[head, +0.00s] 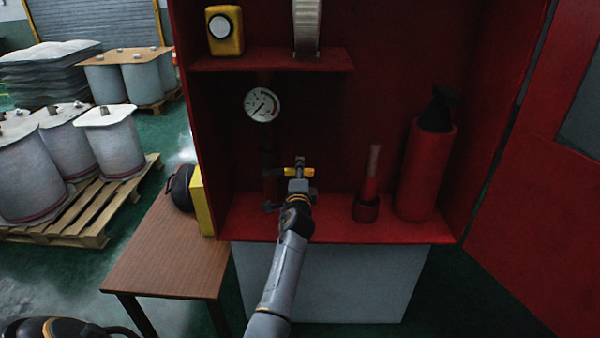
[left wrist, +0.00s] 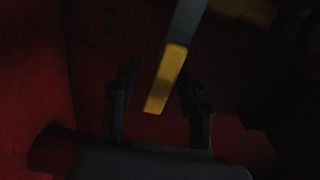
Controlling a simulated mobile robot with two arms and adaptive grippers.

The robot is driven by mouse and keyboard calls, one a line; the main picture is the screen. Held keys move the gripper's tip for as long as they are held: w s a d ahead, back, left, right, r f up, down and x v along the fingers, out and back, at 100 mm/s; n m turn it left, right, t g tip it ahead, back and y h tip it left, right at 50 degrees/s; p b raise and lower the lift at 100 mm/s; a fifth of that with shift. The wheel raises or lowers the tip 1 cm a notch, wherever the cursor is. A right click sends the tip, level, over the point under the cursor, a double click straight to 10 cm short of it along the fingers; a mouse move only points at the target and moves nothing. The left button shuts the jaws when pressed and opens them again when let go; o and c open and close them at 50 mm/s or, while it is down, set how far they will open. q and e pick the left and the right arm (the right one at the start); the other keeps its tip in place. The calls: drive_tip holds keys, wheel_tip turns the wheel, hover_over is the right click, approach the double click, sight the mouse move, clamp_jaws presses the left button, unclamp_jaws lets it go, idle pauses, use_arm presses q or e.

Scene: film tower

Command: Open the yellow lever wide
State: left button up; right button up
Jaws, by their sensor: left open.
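The yellow lever (head: 308,171) shows in the head view as a short, level yellow bar inside the red cabinet, above its floor. In the left wrist view the lever (left wrist: 166,75) is a grey bar with a yellow end, slanting down between the fingers. My left gripper (head: 298,182) is in front of the lever and partly covers it. In the left wrist view my left gripper (left wrist: 158,92) is open, one finger on each side of the yellow end; contact cannot be told in the dark picture. My right gripper is not in view.
A gauge (head: 262,104) sits above and left of the lever. A red extinguisher (head: 425,172) and a smaller red nozzle-like item (head: 367,202) stand to the right. A shelf (head: 280,63) is overhead. A brown table (head: 165,255) with black earmuffs (head: 181,188) stands left.

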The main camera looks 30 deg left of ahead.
use_arm(q)
drive_tip(key=c, duration=0.8)
clamp_jaws()
drive_tip(key=shift+f, duration=0.1)
